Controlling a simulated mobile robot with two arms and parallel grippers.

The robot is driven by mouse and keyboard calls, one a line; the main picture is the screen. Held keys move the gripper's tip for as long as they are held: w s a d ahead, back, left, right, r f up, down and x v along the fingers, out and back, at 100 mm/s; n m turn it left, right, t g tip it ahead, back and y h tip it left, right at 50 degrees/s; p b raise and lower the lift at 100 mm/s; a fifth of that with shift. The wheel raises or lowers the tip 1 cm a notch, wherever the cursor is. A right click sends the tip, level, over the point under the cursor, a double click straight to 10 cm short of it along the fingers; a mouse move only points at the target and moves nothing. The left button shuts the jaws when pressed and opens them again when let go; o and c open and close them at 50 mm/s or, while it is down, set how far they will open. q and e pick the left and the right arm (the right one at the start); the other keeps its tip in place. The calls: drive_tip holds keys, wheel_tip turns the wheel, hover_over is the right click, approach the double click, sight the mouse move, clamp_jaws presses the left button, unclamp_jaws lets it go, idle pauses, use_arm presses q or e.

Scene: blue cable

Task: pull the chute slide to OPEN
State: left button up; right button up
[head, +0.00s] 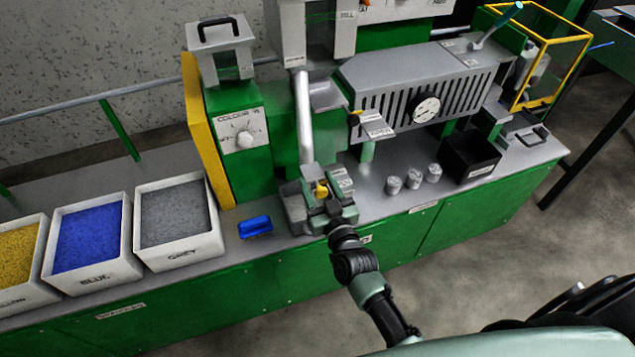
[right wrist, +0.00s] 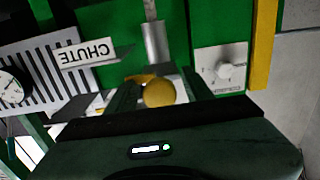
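My right gripper (head: 329,200) is at a small grey block-shaped fixture (head: 293,205) on the bench's front edge. A yellow knob (head: 321,189) shows between its fingers; in the right wrist view the round yellow knob (right wrist: 159,92) sits between two dark fingers, which stand apart with small gaps beside it. A plate marked CHUTE (head: 380,130) is behind, with another small yellow part (head: 355,115) by it; the plate shows upside down in the right wrist view (right wrist: 85,53). The slide's OPEN marking is not readable. My left gripper is not in view.
Left of the fixture lie a blue handled block (head: 255,227) and bins of grey (head: 137,243), blue (head: 70,283) and yellow grains. To the right stand small grey cylinders (head: 414,175) and a black box (head: 470,168). A pale vertical pipe (head: 304,120) rises behind the fixture.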

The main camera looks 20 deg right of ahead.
drive_tip(key=s+b, duration=0.1)
drive_tip(key=s, duration=0.6)
drive_tip(key=shift+s+d, duration=0.15)
drive_tip(key=shift+s, duration=0.25)
